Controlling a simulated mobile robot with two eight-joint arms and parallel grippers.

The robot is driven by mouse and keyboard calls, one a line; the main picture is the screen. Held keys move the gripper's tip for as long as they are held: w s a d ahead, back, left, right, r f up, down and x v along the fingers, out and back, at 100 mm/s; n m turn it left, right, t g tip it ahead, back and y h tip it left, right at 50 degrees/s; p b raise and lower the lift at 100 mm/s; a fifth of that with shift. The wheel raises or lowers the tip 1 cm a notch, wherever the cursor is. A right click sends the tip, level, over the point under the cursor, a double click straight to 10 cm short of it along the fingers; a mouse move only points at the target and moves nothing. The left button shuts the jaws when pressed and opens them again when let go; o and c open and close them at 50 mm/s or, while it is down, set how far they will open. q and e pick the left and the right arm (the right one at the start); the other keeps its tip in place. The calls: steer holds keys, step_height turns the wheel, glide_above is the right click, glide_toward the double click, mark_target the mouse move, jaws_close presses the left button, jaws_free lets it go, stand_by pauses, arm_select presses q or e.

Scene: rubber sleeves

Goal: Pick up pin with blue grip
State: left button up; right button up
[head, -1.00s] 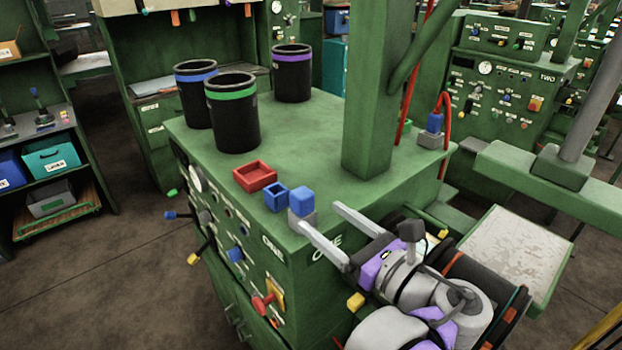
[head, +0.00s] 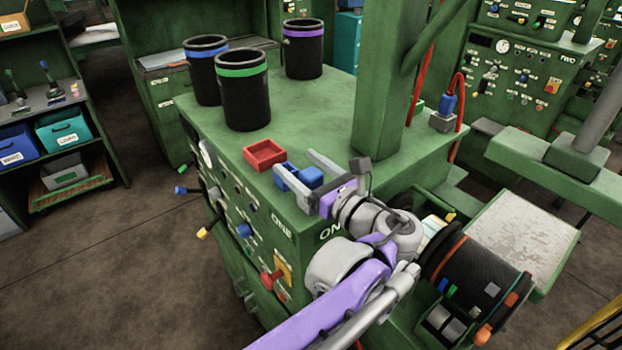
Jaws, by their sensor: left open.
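A pin with a blue grip (head: 312,176) stands near the front edge of the green machine top, next to a small open blue square holder (head: 286,169). Only its blue top shows clearly; its grey base is hidden by my gripper. My left gripper (head: 295,163) is open, with one finger on each side of the blue grip in this view. Whether the fingers touch it I cannot tell. The nearer finger covers part of the blue holder. My right gripper is not in view.
A red open tray (head: 265,155) lies beyond the blue holder. Black bins with blue (head: 207,72), green (head: 243,95) and purple (head: 304,52) bands stand at the back. A green post (head: 382,80) rises to the right. Another blue-topped piece (head: 448,104) stands beside a red hose.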

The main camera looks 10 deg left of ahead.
arm_select(q)
jaws_close()
stand_by(0.5)
step_height(320, 180, up, 10)
steer(key=shift+p, duration=0.3)
stand_by(0.3)
